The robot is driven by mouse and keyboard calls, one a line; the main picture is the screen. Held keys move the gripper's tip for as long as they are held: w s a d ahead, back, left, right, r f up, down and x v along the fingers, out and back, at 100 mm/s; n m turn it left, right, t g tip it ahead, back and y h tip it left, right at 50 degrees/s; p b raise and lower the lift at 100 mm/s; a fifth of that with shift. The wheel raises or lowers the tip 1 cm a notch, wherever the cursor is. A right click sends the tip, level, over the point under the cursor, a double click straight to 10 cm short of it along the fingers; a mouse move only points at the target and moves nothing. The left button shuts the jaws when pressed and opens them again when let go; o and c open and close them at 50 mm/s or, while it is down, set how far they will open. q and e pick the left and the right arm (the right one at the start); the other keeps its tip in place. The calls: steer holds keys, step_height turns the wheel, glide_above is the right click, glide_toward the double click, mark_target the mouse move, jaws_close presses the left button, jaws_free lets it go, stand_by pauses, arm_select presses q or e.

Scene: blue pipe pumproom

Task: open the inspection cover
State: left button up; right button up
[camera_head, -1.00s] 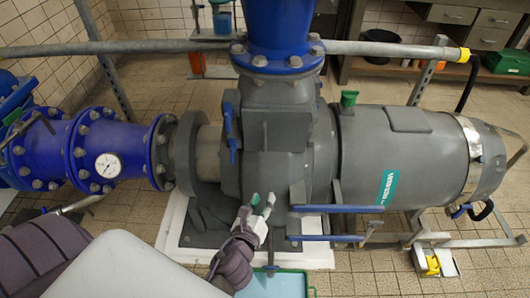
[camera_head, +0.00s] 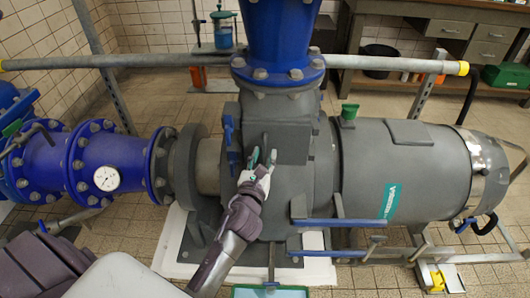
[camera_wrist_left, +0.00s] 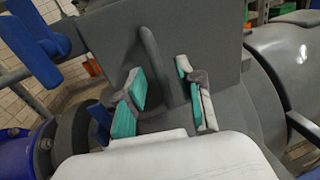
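The inspection cover (camera_head: 288,142) is a flat dark grey plate on the front of the grey pump housing, and it looks closed. Its grey bar handle (camera_wrist_left: 160,62) shows in the left wrist view, standing out from the cover plate (camera_wrist_left: 208,35). My left gripper (camera_head: 262,157) is in front of the cover's lower left part. In the left wrist view its teal-padded fingers (camera_wrist_left: 163,92) are spread, one on each side of the handle's line, with a visible gap to it. Nothing is held. My right gripper is not in view.
Blue latch handles (camera_head: 229,135) stand left of the cover. A blue lever (camera_head: 345,222) juts out at the lower right. A horizontal grey rail (camera_head: 150,61) crosses behind, and a blue flanged pipe (camera_head: 120,160) with a gauge (camera_head: 107,178) runs left.

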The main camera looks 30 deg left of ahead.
arm_select(q)
steer(key=shift+x, duration=0.8)
jaws_close()
